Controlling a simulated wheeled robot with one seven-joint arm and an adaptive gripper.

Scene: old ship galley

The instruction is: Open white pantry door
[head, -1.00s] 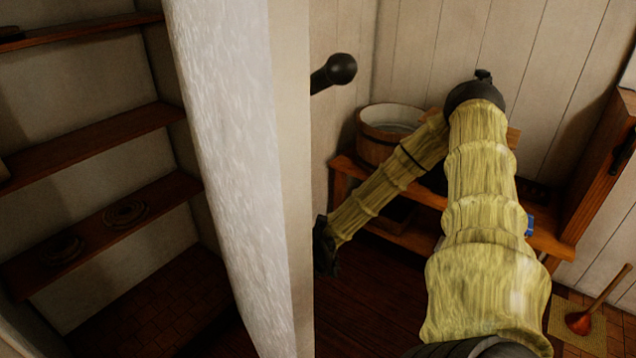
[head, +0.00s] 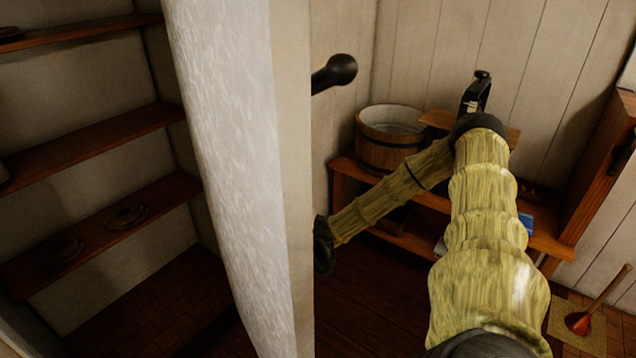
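The white pantry door (head: 225,180) stands open and nearly edge-on down the middle of the head view, with its rough white face to the left. A black round knob (head: 340,70) sticks out to the right of its edge. My yellow arm is on the right of the door and bends at a dark elbow, with the forearm running down and left. The dark end of my arm, at my gripper (head: 323,245), is right beside the door edge and partly cut off behind it. The fingers are hidden, and I cannot tell whether it touches the door.
Left of the door, pantry shelves (head: 95,150) hold several coiled or round items. Behind my arm, a wooden tub (head: 385,155) stands on a low wooden bench (head: 345,165). A plunger (head: 580,320) is on a mat at right. Dark floor shows between door and arm.

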